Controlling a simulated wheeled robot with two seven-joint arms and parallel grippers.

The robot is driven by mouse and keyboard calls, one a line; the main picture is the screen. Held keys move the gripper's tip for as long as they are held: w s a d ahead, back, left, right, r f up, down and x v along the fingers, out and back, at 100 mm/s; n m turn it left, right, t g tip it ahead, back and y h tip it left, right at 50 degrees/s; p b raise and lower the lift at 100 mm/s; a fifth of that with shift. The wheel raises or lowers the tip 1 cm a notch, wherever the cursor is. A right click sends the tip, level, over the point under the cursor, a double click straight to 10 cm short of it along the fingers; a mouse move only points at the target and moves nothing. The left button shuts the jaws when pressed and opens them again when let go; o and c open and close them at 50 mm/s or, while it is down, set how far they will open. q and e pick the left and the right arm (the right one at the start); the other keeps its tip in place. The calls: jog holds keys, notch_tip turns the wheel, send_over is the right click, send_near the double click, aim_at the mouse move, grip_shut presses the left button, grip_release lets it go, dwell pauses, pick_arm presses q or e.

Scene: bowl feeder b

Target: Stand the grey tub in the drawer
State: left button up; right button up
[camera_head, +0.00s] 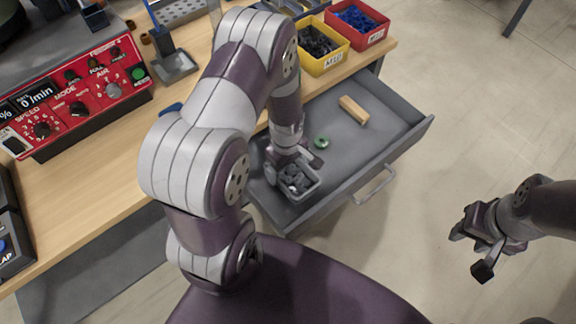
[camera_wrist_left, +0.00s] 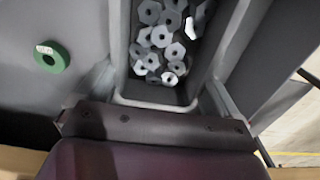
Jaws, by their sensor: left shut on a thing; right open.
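The grey tub (camera_head: 299,184) holds several grey hex nuts and is inside the open grey drawer (camera_head: 352,146), near its left front corner. It looks upright; whether its base rests on the drawer floor I cannot tell. My left gripper (camera_head: 287,167) is shut on the tub and partly hides it. In the left wrist view the tub (camera_wrist_left: 120,70) with its nuts fills the upper middle, between the fingers. My right gripper (camera_head: 482,236) is open and empty over the floor, right of the drawer.
A green ring (camera_head: 321,142) and a wooden block (camera_head: 354,110) lie in the drawer. On the bench stand a yellow bin (camera_head: 322,48), a red bin (camera_head: 357,22) and a red control box (camera_head: 78,92). The drawer handle (camera_head: 374,187) sticks out in front.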

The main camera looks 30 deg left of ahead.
pick_arm(q)
jog(key=shift+f, duration=0.8)
jog(key=shift+f, duration=0.2)
jog(key=o, duration=0.8)
notch_tip(320, 180, up, 12)
jog(key=p, duration=0.2)
notch_tip(320, 180, up, 5)
jog(key=m, duration=0.5)
send_over(287, 174)
jog(key=s+d, duration=0.1)
jog(key=d, duration=0.1)
jog(key=s+d+r+m, duration=0.1)
jog(key=m, duration=0.2)
jog(key=s+d+r+m+t, duration=0.1)
jog(key=s+r+m, duration=0.1)
jog(key=m, duration=0.1)
jog(key=s+d+r+m, duration=0.1)
jog(key=m, duration=0.1)
jog(key=shift+s+r+m, duration=0.4)
